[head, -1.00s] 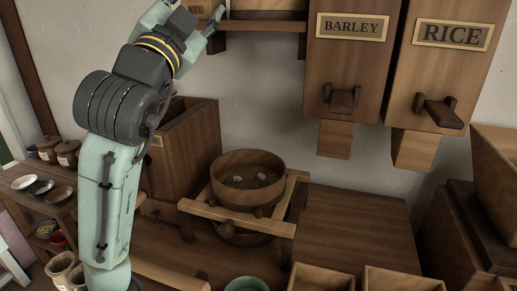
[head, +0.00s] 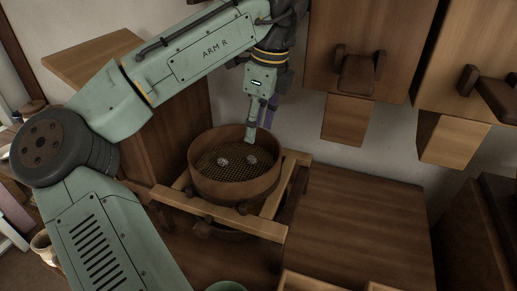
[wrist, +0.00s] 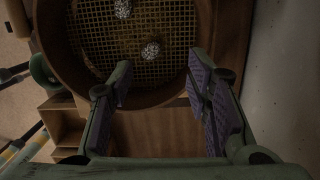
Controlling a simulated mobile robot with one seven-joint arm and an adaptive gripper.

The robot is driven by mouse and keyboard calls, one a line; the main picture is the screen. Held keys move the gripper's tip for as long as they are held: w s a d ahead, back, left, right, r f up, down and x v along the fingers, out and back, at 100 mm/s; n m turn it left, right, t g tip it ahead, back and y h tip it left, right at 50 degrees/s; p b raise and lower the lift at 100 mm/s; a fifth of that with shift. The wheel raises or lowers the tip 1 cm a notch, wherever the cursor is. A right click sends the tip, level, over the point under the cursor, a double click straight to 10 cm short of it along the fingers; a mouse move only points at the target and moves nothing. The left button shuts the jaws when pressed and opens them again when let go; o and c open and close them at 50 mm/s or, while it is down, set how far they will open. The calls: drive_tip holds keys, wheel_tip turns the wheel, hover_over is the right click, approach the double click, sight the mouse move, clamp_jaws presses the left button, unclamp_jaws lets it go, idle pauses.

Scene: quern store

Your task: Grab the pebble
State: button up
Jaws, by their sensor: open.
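Two small grey speckled pebbles lie apart on the mesh of a round wooden sieve (head: 235,190). In the head view one pebble (head: 223,161) is left of the other pebble (head: 251,159). In the wrist view one pebble (wrist: 151,50) is near the fingertips and the other (wrist: 122,8) is at the top edge, on the sieve's mesh (wrist: 95,40). My gripper (head: 259,132) points down over the sieve's far right rim, open. In the wrist view my gripper (wrist: 160,68) has nothing between its purple-padded fingers, and the nearer pebble is just beyond the fingertips.
The sieve rests on a wooden frame (head: 225,218). A brown bench top (head: 365,225) to its right is bare. Wooden hopper spouts (head: 345,118) hang from the wall at the right. A tall wooden box (head: 180,110) stands behind my arm.

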sight(252, 157)
drive_tip(key=f, duration=0.4)
drive_tip(key=s+a+f+p, duration=0.1)
drive_tip(key=f, duration=0.1)
drive_tip(key=shift+w+f, duration=0.1)
drive_tip(key=shift+f, duration=0.5)
drive_tip(key=shift+c, duration=0.5)
drive_tip(key=c, duration=0.8)
